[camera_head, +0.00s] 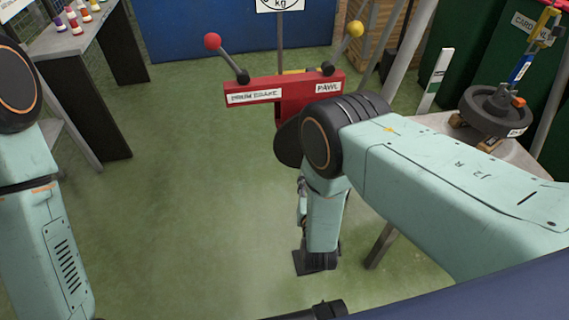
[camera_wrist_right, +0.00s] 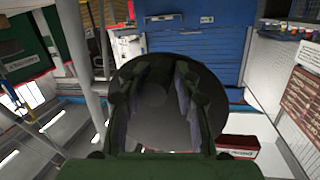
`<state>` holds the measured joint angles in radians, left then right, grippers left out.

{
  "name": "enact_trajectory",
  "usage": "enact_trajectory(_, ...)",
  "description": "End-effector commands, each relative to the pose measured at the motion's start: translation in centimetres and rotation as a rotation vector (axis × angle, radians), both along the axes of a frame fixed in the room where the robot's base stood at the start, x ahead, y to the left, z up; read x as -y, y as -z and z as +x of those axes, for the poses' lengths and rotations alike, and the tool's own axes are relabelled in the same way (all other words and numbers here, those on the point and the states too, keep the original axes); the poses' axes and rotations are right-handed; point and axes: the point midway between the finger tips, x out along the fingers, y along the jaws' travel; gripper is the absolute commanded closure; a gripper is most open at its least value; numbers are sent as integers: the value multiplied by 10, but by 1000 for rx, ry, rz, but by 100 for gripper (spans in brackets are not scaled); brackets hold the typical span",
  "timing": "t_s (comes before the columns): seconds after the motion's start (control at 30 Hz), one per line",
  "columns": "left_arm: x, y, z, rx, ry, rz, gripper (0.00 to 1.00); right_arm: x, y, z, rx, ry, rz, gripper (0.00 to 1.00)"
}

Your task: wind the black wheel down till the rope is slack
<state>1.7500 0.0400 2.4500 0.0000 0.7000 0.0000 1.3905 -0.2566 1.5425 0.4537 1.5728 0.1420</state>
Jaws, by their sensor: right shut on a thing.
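The black wheel (camera_wrist_right: 212,88) is a dark round disc filling the middle of the right wrist view. My right gripper (camera_wrist_right: 160,78) is shut on its dark grip, whose outline is hard to tell against the disc. In the head view only a dark edge of the wheel (camera_head: 287,146) shows below the red lever bracket (camera_head: 295,105). My right arm's black joint hides the rest there, and the gripper too. My left arm is at the left edge; its gripper is not seen. I cannot clearly make out the rope or whether it is slack.
The bracket carries a red-knobbed lever (camera_head: 212,41) labelled drum brake and a yellow-knobbed pawl lever (camera_head: 355,28). A small table with a grey wheel (camera_head: 494,108) stands right. A dark bench (camera_head: 110,80) stands left. The green floor (camera_head: 190,190) between is clear.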

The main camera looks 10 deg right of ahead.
Motion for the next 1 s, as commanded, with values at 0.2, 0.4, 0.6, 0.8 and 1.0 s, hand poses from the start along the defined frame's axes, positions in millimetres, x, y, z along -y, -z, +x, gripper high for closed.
enact_trajectory(0.2, 0, 7, 0, 0, 0, 0, 100, 13, 6, -4, -12, 14, -84, 100)
enact_trajectory(0.4, 0, 9, 0, 0, 0, 0, 100, 15, 5, -4, -12, 14, -121, 100)
enact_trajectory(0.6, 0, 8, 0, 0, 0, 0, 100, 15, 5, -4, -12, 14, -121, 100)
enact_trajectory(0.8, 0, 11, 0, 0, 0, 0, 100, 19, 5, -4, -10, 14, -159, 100)
enact_trajectory(1.0, 0, 16, 0, 0, 0, 0, 100, 26, 4, -3, -11, 14, -238, 100)
